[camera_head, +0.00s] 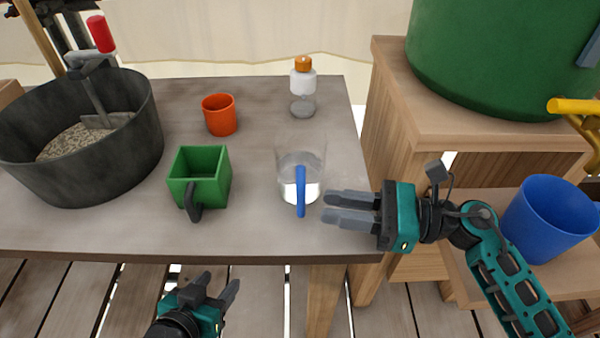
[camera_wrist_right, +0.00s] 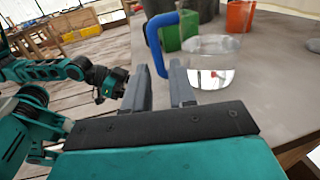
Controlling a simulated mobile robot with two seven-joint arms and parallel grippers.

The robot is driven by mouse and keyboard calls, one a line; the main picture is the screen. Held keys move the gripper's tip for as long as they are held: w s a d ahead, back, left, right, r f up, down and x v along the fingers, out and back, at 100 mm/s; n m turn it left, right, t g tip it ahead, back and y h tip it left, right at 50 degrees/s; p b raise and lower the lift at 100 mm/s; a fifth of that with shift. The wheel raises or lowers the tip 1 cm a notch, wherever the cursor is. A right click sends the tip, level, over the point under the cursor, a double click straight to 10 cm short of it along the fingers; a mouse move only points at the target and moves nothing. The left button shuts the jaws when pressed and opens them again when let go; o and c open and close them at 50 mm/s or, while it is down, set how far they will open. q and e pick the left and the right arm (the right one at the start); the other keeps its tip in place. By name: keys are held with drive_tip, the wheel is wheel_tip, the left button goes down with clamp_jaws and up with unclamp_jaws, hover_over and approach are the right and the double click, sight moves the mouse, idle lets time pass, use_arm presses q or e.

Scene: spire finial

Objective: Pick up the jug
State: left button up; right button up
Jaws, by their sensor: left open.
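The clear jug (camera_head: 314,158) with a blue handle (camera_head: 301,190) stands upright on the grey table, holding some clear liquid. The handle faces the table's front edge. My right gripper (camera_head: 327,207) is open and empty just right of the handle. In the right wrist view, the handle (camera_wrist_right: 152,42) shows beyond the gap between the fingers (camera_wrist_right: 160,67), apart from them, and the jug (camera_wrist_right: 215,63) is to its right. My left gripper (camera_head: 217,288) is open and empty, in front of the table's front edge.
A green square container (camera_head: 201,165), an orange cup (camera_head: 219,115) and an orange-capped bottle (camera_head: 303,88) are near the jug. A dark tub (camera_head: 125,145) stands at the left.

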sight(300, 210)
drive_tip(key=shift+w+a+f, duration=0.1)
drive_tip(key=shift+w+a, duration=0.05)
drive_tip(key=shift+a, duration=0.9)
drive_tip(key=shift+w+a+f, duration=0.1)
drive_tip(key=shift+w+a, duration=0.05)
drive_tip(key=shift+a, duration=0.9)
drive_tip(key=shift+w+a+f, duration=0.1)
drive_tip(key=shift+w+a, duration=0.05)
drive_tip(key=shift+a, duration=0.9)
drive_tip(key=shift+c, duration=0.2)
clamp_jaws()
